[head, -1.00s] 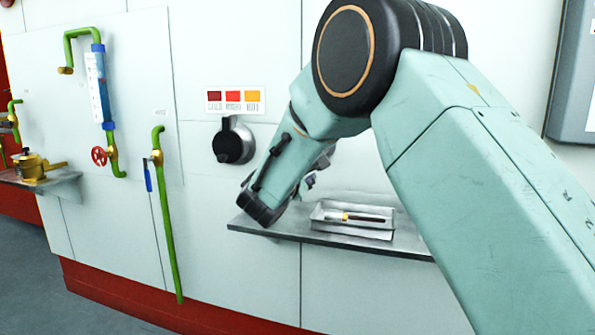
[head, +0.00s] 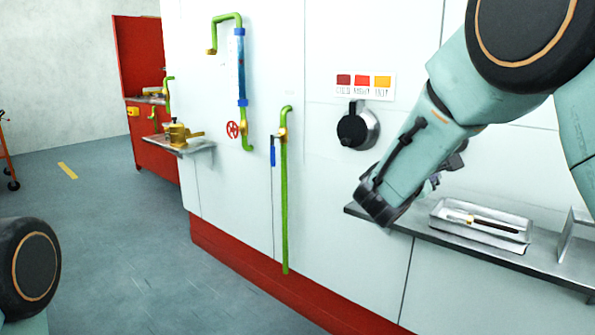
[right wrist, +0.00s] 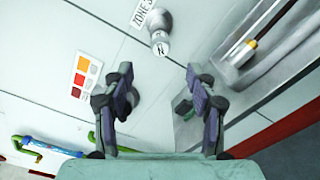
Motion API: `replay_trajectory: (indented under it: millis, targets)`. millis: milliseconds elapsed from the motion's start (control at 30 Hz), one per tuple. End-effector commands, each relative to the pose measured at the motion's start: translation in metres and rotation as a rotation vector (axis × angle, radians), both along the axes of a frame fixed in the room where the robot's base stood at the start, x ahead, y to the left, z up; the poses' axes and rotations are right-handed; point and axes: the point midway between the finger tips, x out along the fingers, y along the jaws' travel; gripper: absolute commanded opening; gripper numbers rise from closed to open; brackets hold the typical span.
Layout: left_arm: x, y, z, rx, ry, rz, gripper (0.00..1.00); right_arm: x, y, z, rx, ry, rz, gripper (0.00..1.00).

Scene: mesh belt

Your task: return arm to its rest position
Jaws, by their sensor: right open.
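My right arm comes in from the right in the head view, bent downward in front of the white wall panel. Its gripper (head: 435,185) is mostly hidden behind the wrist, above the left part of a grey shelf (head: 375,217). In the right wrist view, the right gripper (right wrist: 159,70) has its two fingers apart with nothing between them. The panel lies beyond them. A dark joint of my left arm shows at the lower left of the head view; the left gripper is out of view.
A metal tray (head: 440,222) with a dark-handled tool (head: 485,222) lies on the shelf. A black knob (head: 352,127) sits under coloured labels (head: 366,87). Green pipes (head: 285,210) and a small shelf with a brass fitting (head: 178,133) stand left. Open floor (head: 110,220) lies farther left.

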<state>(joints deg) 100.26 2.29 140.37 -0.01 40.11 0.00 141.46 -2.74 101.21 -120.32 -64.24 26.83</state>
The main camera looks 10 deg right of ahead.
Motion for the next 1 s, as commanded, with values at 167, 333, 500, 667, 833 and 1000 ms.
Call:
replay_trajectory:
  millis: [167,333,500,667,833,1000]
  targets:
    - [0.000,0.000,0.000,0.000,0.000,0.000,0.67,-0.005,0.007,-0.054,0.164,0.164,0.020,0.58]
    - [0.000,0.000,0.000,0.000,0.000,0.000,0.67,-0.048,0.034,-0.153,0.519,0.386,0.002,0.58]
    - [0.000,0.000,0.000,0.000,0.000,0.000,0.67,-0.103,0.081,-0.240,0.879,0.533,-0.031,0.58]
    - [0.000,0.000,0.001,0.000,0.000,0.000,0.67,-0.157,0.133,-0.302,1.225,0.582,-0.096,0.58]
    - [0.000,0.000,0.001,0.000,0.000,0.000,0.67,-0.205,0.176,-0.346,1.542,0.518,-0.212,0.58]
    - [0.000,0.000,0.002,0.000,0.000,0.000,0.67,-0.247,0.191,-0.379,1.754,0.347,-0.382,0.58]
